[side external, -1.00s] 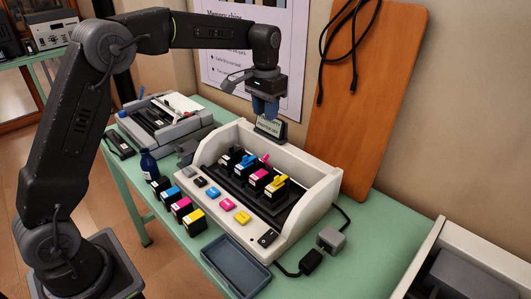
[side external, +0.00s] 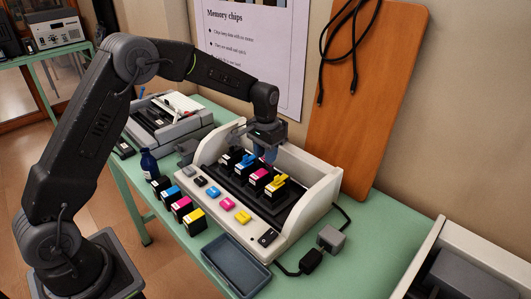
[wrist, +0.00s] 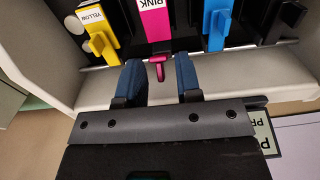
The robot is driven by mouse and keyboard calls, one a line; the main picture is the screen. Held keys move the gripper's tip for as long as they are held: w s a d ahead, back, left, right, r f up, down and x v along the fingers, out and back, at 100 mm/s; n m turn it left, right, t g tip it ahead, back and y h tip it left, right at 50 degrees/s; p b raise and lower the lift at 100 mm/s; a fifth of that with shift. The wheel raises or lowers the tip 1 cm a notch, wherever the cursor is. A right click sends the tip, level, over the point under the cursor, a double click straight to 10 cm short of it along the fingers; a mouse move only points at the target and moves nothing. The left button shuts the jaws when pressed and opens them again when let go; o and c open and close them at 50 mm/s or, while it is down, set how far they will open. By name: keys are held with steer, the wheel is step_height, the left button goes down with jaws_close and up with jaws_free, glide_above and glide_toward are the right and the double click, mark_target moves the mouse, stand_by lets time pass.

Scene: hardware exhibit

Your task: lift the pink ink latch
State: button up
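The pink latch (wrist: 156,70) tops the cartridge marked PINK (wrist: 155,22), in a row inside the white printer housing (side external: 318,186). My gripper (wrist: 160,72) is open, with one blue finger on each side of the latch in the wrist view. There is a clear gap between the latch and each finger. In the side view my gripper (side external: 269,157) points down over the back of the cartridge row and partly hides the pink latch there.
The yellow latch (wrist: 101,42) and blue latch (wrist: 216,27) flank the pink one. A black cartridge (wrist: 284,22) is beyond the blue. Loose cartridges stand on the green table (side external: 325,268) in front of the housing, beside an empty grey tray (side external: 236,264).

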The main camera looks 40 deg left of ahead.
steer(key=shift+c, duration=0.2)
jaws_close()
steer(key=shift+w+r+g, duration=0.1)
steer(key=shift+w+g, duration=0.7)
steer(key=shift+g, duration=0.7)
steer(key=shift+o, duration=0.2)
jaws_free()
steer(key=v, duration=1.3)
steer(key=shift+r, duration=0.35)
